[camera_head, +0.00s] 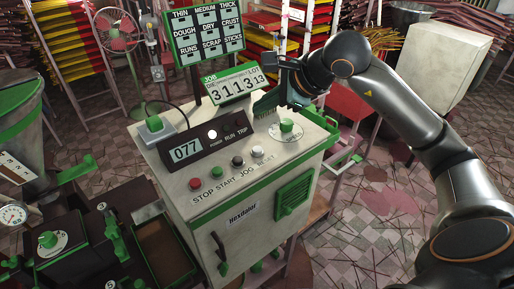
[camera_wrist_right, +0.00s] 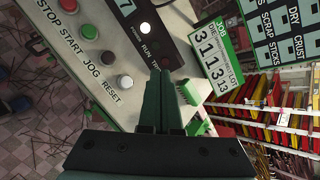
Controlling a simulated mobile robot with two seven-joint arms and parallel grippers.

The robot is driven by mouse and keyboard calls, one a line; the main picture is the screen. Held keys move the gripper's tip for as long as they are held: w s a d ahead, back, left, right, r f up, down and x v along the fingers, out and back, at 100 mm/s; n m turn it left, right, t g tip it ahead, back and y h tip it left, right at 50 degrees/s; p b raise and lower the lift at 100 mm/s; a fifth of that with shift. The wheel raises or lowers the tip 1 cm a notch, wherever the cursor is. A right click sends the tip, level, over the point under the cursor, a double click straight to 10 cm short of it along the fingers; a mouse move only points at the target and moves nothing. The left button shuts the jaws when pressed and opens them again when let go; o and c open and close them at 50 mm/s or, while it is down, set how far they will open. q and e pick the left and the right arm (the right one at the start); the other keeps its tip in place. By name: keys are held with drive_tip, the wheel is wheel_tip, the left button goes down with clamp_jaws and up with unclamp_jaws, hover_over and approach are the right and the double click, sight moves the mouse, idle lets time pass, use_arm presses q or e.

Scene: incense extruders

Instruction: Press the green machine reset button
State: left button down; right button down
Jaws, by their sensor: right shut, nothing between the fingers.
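A cream and green machine (camera_head: 205,215) has a sloped panel with a row of buttons: a red STOP button (camera_head: 195,184), a green START button (camera_head: 218,171), a black JOG button (camera_head: 237,160) and a whitish RESET button (camera_head: 258,152). The RESET button is the one nearest my fingers in the right wrist view (camera_wrist_right: 125,82), to the left of their tips. My right gripper (camera_head: 266,105) is shut and empty, above the panel's back right part, behind the RESET button and apart from it. In the right wrist view its green fingers (camera_wrist_right: 163,95) lie together. My left gripper is not in view.
A display box (camera_head: 212,146) reading 077 stands behind the buttons. A green knob on a dial (camera_head: 287,125) sits right of the RESET button. A JOB counter sign (camera_head: 236,86) and a green label board (camera_head: 206,32) rise behind. The space above the buttons is clear.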

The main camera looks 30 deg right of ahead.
drive_tip(key=b, duration=0.5)
hover_over(262, 155)
wheel_tip(262, 155, down, 7)
drive_tip(key=shift+f, duration=0.15)
drive_tip(key=shift+f+b, duration=0.55)
drive_tip(key=shift+f, duration=0.05)
idle(1.2)
drive_tip(key=shift+f+b, duration=0.4)
drive_tip(key=shift+b, duration=0.1)
drive_tip(key=shift+f+b, duration=0.55)
drive_tip(key=shift+b, duration=0.1)
idle(0.5)
drive_tip(key=shift+r, duration=0.15)
drive_tip(key=shift+r+p, duration=0.7)
drive_tip(key=shift+r, duration=0.1)
